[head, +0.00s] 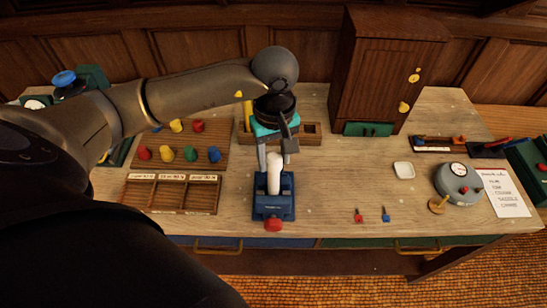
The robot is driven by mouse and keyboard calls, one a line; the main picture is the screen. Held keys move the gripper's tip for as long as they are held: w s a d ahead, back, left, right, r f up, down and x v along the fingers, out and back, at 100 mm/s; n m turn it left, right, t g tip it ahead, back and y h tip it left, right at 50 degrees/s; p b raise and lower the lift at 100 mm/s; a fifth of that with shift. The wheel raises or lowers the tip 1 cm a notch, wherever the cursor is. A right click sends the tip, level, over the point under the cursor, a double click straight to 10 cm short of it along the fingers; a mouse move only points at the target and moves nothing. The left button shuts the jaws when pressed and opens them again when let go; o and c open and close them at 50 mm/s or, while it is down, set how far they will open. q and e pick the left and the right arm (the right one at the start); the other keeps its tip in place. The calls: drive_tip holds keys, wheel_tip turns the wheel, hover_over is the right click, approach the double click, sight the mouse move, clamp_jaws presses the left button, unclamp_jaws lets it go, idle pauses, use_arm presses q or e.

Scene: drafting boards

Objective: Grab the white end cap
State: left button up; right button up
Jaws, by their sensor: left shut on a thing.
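A white, rounded upright piece (275,172), which looks like the white end cap, stands in a blue holder (273,207) with a red knob (273,224) at its front, near the middle of the table. My left gripper (276,152) reaches in from the left and points down over the holder. Its fingers are shut on the upper part of the white piece, one on each side. The lower part of the piece is between the blue walls of the holder. I cannot tell whether the cap is separate from a body below it. My right gripper is out of view.
A wooden board with coloured pegs (167,153) and a sectioned tray (172,194) lie left of the holder. A brown cabinet (378,75) stands behind right. A white dish (404,170), small red (359,216) and blue (386,214) pieces, and a grey dial gauge (458,183) lie right.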

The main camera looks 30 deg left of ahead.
use_arm(q)
clamp_jaws()
drive_tip(key=shift+r, duration=0.1)
